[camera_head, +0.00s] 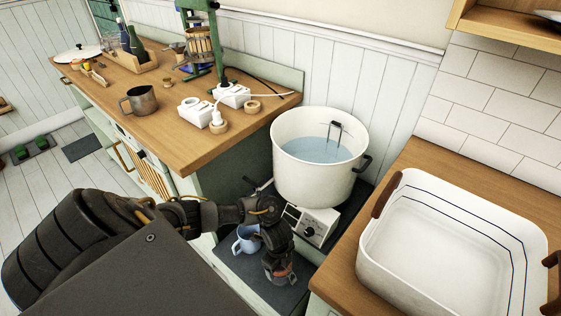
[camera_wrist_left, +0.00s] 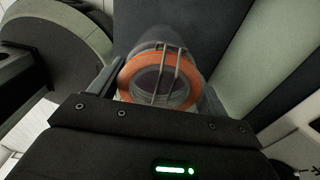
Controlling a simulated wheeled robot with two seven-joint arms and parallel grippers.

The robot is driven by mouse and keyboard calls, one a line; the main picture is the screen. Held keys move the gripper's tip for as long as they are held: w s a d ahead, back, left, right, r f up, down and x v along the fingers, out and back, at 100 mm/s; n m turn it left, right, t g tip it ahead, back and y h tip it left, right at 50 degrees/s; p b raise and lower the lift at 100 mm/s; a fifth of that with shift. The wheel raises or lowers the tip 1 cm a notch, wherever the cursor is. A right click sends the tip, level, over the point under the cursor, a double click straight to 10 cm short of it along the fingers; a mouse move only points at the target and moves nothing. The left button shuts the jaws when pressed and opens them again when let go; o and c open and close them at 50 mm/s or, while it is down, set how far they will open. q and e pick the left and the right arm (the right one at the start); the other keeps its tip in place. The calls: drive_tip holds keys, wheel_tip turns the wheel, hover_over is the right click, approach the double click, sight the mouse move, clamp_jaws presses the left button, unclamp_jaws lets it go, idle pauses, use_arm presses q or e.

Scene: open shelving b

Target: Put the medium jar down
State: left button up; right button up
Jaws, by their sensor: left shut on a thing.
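The medium jar (camera_wrist_left: 160,80) is clear glass with an orange sealing ring and a wire clasp. In the left wrist view it sits between the fingers of my left gripper (camera_wrist_left: 160,88), which is shut on it. In the head view my left gripper (camera_head: 279,262) points down over a low dark surface (camera_head: 232,264), and a little of the jar's orange ring (camera_head: 284,277) shows at it. The jar's lower part is mostly hidden, and I cannot tell whether it touches the surface. My right gripper is not in view.
A light blue cup (camera_head: 247,241) stands close left of the gripper. A large white pot of water (camera_head: 318,185) sits on a white appliance (camera_head: 312,227) just behind. A white basin (camera_head: 375,262) is at right. The wooden counter (camera_head: 180,133) holds a metal mug (camera_head: 139,101).

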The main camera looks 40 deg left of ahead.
use_arm(q)
drive_tip(key=shift+w+f+b, duration=0.2)
drive_tip(key=shift+f+b, duration=0.1)
drive_tip(key=shift+f, duration=0.45)
drive_tip(key=shift+w+f+b, duration=0.15)
drive_tip(key=shift+f+b, duration=0.15)
drive_tip(key=shift+f, duration=0.7)
drive_tip(key=shift+f, duration=0.15)
drive_tip(key=o, duration=2)
drive_tip(key=shift+s, duration=0.1)
drive_tip(key=shift+o, duration=0.2)
